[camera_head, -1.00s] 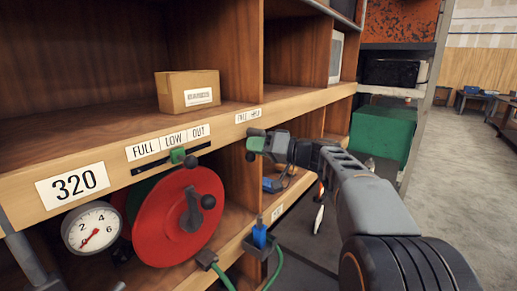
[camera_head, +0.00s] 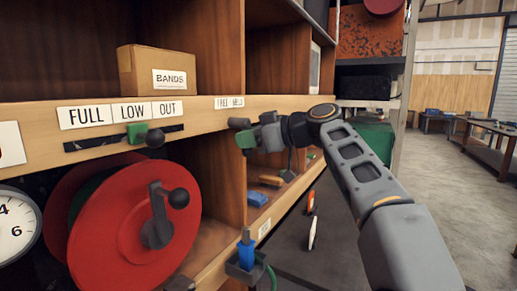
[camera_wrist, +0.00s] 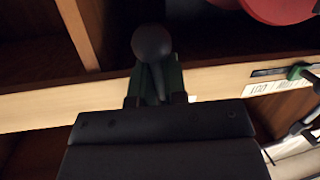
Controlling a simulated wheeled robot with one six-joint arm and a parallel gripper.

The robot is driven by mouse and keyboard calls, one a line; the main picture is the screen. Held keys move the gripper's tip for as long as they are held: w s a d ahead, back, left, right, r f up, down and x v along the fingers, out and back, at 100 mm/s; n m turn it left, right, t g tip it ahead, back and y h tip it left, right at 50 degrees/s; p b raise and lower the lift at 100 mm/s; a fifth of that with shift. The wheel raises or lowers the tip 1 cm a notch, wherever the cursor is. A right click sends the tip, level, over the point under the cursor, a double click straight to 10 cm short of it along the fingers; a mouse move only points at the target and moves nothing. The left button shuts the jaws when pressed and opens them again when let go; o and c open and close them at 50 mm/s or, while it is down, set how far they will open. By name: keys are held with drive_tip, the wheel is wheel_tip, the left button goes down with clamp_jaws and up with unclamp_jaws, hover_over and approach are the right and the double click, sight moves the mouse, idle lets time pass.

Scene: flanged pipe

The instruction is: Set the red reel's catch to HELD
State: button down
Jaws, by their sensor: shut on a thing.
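The red reel (camera_head: 105,240) stands in the lower bay at left, with a black-knobbed crank on its face. The catch has a dark ball knob (camera_head: 239,122) just under the FREE/HELD label (camera_head: 229,102) on the shelf edge. My gripper (camera_head: 250,136) is shut on the catch's lever, its green fingers just below the knob. In the wrist view the knob (camera_wrist: 151,42) sticks out beyond the fingers (camera_wrist: 155,85), with the lever between them. I cannot tell exactly which label the lever points to.
A slider with a green block (camera_head: 137,133) and black knob sits under the FULL, LOW, OUT labels. A dial gauge (camera_head: 14,232) is at far left. A blue plug (camera_head: 246,252) stands below my gripper. A cardboard box (camera_head: 157,72) is on the shelf above.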

drive_tip(key=n, duration=0.1)
drive_tip(key=n+t+b, duration=0.1)
drive_tip(key=w+n+h, duration=0.1)
drive_tip(key=shift+d+r, duration=0.3)
drive_tip(key=shift+r, duration=0.1)
drive_tip(key=shift+w+d+r+n+t+h+b, duration=0.15)
drive_tip(key=shift+n+t+b, duration=0.15)
drive_tip(key=shift+n, duration=0.35)
drive_tip(key=shift+w+r+n+t+h+b, duration=0.15)
drive_tip(key=shift+n+t+b, duration=0.1)
drive_tip(key=shift+n, duration=0.4)
drive_tip(key=shift+d+r, duration=0.1)
drive_tip(key=c, duration=1.2)
unclamp_jaws()
drive_tip(key=shift+f, duration=0.2)
drive_tip(key=shift+o, duration=0.2)
drive_tip(key=v, duration=1.3)
drive_tip(key=shift+s+d+r+b, duration=0.2)
drive_tip(key=shift+d+r+b, duration=0.05)
drive_tip(key=shift+b, duration=0.05)
